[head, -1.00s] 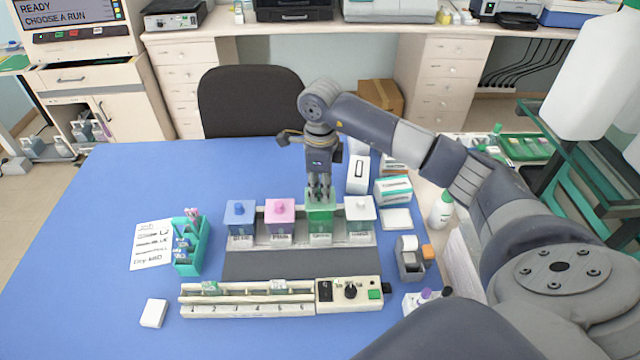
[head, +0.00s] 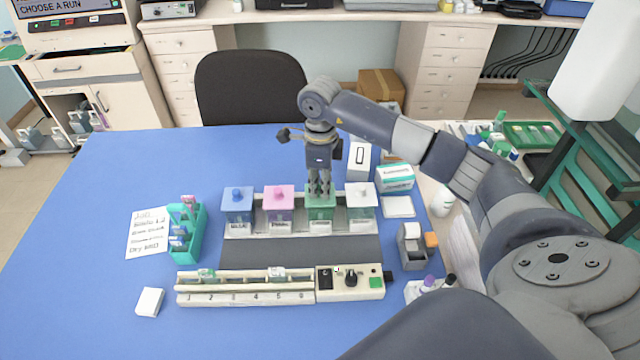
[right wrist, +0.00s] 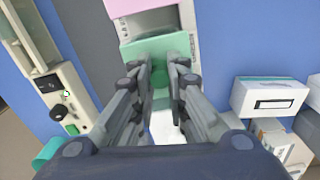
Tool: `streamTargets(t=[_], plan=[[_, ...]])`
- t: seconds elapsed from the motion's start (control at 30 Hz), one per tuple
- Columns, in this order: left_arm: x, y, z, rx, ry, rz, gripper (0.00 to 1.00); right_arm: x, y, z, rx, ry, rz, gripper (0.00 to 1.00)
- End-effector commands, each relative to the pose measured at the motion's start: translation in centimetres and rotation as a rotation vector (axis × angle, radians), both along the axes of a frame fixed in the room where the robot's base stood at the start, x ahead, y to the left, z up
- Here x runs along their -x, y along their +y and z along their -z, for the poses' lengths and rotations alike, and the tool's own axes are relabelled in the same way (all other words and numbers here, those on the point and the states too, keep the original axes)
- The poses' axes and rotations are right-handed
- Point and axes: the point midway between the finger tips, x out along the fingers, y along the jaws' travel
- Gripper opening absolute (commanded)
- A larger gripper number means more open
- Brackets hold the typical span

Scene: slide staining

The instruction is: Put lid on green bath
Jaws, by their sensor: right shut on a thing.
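My right gripper (head: 320,190) points straight down over the green bath (head: 320,213) and is shut on the green lid (right wrist: 157,48), at its knob. The lid is over the bath's top, level or nearly so; I cannot tell whether it rests on the rim or is slightly above. In the right wrist view, my right gripper (right wrist: 160,75) has its fingers on both sides of the knob, which they mostly hide. My left gripper is out of view.
A blue-lidded bath (head: 238,205), a pink-lidded bath (head: 278,205) and a white-lidded bath (head: 361,200) stand in the same row. A teal slide holder (head: 187,232) is at the left. A numbered slide rack (head: 245,296) lies in front. Boxes (head: 395,178) stand behind right.

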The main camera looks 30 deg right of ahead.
Motion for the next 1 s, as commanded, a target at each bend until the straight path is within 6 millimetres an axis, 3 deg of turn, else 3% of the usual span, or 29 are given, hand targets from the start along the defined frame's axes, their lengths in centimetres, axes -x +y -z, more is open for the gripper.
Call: streamTargets(t=[0.7,0.73,0.8,1.0], plan=[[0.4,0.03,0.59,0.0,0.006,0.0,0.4,0.01,-0.01,0.49,0.0,0.0,-0.001,0.0],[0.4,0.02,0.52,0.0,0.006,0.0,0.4,0.01,-0.01,0.41,0.0,0.0,-0.001,0.21],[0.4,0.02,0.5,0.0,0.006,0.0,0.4,0.01,0.0,0.4,0.0,0.0,-0.001,0.37],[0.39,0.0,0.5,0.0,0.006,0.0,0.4,0.01,0.0,0.41,0.0,0.0,0.0,0.37]])
